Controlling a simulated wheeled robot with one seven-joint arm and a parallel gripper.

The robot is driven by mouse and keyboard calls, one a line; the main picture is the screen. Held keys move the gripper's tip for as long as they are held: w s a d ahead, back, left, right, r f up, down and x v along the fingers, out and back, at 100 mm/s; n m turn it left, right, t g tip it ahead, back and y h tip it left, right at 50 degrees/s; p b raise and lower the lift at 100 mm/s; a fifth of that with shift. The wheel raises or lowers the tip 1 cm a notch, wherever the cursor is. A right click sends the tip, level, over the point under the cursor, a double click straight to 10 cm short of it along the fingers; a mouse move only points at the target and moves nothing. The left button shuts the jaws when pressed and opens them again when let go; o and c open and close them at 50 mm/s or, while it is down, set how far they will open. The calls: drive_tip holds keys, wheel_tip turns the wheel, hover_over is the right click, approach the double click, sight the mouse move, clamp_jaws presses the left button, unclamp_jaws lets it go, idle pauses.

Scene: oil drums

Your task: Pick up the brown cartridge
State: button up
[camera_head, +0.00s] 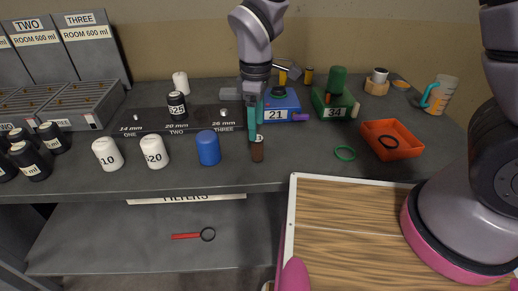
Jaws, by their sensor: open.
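The jaws are open. I cannot tell whether a finger touches the cartridge, and the far finger is partly hidden.
Left of the cartridge stand a blue canister (208,148) and white canisters (154,152) and (107,154). Behind are a blue block marked 21 (281,103) and a green block marked 34 (334,108). An orange tray (392,139) and green ring (345,153) lie right.

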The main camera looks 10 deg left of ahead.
sight(258, 138)
wheel_tip(258, 138, down, 6)
drive_tip(key=shift+d+r, duration=0.1)
idle(0.4)
clamp_jaws()
